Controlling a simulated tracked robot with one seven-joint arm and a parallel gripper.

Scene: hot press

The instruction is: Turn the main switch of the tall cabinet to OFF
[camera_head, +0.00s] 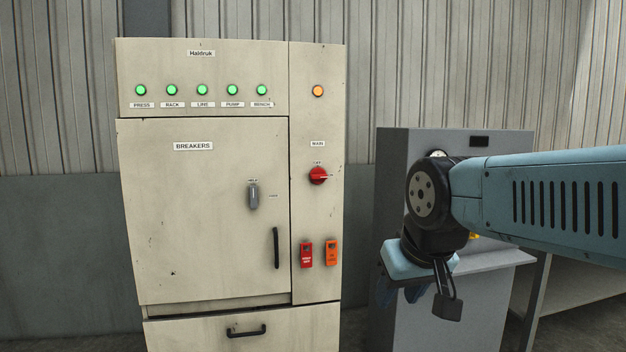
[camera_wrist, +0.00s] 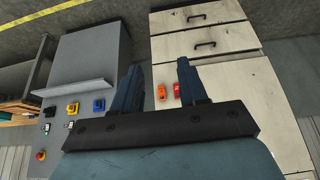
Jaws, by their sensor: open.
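The tall cream cabinet (camera_head: 200,215) stands left of centre in the head view. Its main switch (camera_head: 317,176) is a red rotary knob under the MAIN label on the narrow right panel. An OFF mark is just above the knob, and its pointer seems to face right. An orange lamp (camera_head: 317,91) is lit above it. My gripper (camera_head: 400,291) hangs right of and below the switch, apart from the cabinet, its fingers partly hidden in the head view. In the wrist view my gripper (camera_wrist: 158,82) is open and empty. The main switch is not clear there.
Red (camera_head: 306,254) and orange (camera_head: 331,252) tags hang below the switch. The breaker door has a grey latch (camera_head: 253,196) and black handle (camera_head: 276,248). Several green lamps are lit above. A grey console (camera_head: 390,165) stands behind my arm at right. Space before the switch is clear.

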